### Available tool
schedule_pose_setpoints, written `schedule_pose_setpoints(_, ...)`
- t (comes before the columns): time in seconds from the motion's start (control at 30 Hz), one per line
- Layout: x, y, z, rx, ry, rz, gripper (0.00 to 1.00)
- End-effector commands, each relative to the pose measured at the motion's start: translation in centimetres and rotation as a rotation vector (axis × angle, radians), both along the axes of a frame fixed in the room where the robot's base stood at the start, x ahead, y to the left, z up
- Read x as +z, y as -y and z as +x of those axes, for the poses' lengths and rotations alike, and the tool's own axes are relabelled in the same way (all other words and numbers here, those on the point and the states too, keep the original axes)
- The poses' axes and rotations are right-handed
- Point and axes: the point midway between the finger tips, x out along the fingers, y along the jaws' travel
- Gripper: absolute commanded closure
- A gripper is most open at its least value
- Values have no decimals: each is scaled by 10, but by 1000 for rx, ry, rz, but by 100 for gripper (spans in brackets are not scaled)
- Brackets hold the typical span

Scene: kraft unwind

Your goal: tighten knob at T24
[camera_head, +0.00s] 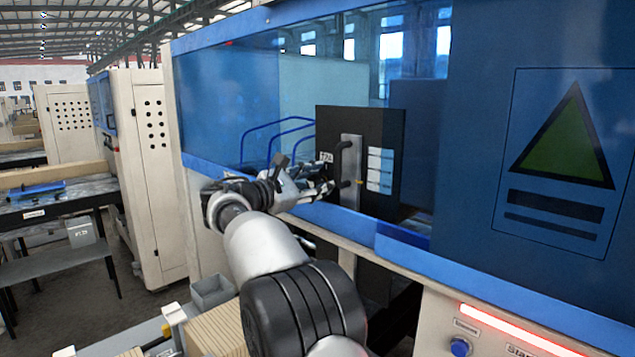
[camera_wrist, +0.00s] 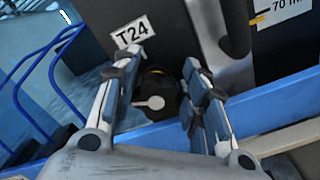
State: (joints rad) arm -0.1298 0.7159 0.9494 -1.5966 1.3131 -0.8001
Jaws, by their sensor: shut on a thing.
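The T24 label (camera_wrist: 132,32) is a white tag on a black panel in the wrist view. It also shows small in the head view (camera_head: 326,157). A dark round knob (camera_wrist: 158,86) with a pale marker sits below the label, between the fingers. My gripper (camera_wrist: 160,68) is shut on the knob, one finger on each side. In the head view my gripper (camera_head: 326,180) reaches through the machine opening to the black panel (camera_head: 358,125) and hides the knob there.
A metal plate (camera_wrist: 218,35) with a dark handle (camera_head: 341,152) stands right of the knob. Blue bent tubes (camera_wrist: 35,75) are at the left. The blue machine frame edge (camera_wrist: 265,115) runs below my gripper. A blue door (camera_head: 560,100) is at the right.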

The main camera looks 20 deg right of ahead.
Motion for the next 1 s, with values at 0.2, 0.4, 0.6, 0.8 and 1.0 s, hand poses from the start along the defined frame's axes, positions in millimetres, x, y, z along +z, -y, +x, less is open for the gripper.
schedule_pose_setpoints(0.2,-2,-1,0,1,-2,2,84)
schedule_pose_setpoints(0.4,-1,-1,0,1,-3,2,50)
schedule_pose_setpoints(0.6,-1,-1,0,1,-2,0,39)
schedule_pose_setpoints(0.8,-1,0,0,0,-2,1,39)
schedule_pose_setpoints(1.0,-1,0,0,0,-3,0,39)
